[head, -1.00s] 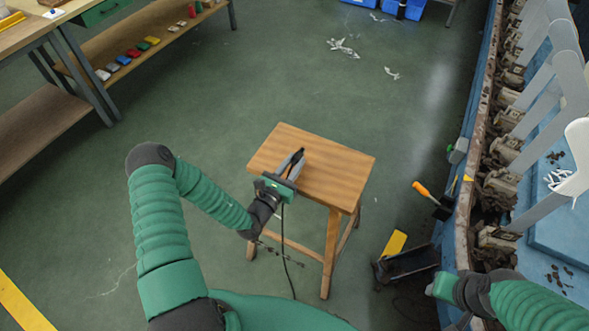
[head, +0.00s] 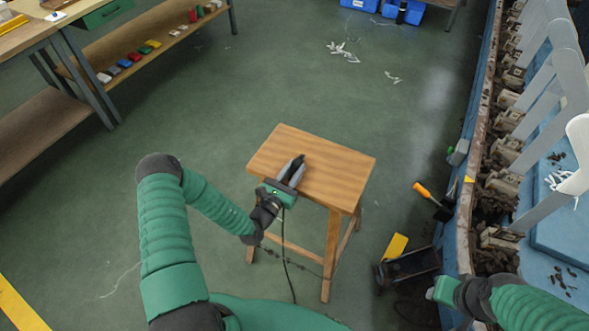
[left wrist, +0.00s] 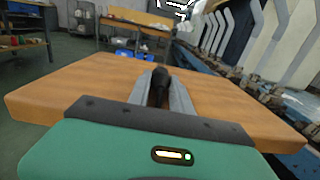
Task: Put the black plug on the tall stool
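The black plug (left wrist: 158,86) lies between the two grey fingers of my left gripper (head: 290,172), with a finger close on each side. Its dark tip also shows past the fingers in the head view (head: 300,159). My left gripper is shut on the plug, low over the near part of the wooden stool top (head: 335,170). Whether the plug touches the wood is not clear. A thin dark cable hangs from the gripper area down past the stool's near edge. My right gripper (head: 443,289) is at the lower right, away from the stool; its fingers are hard to make out.
An orange-handled tool (head: 422,189) and a black dustpan-like tray (head: 408,266) are right of the stool, beside the blue machine. A workbench with small coloured blocks (head: 125,62) stands at upper left.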

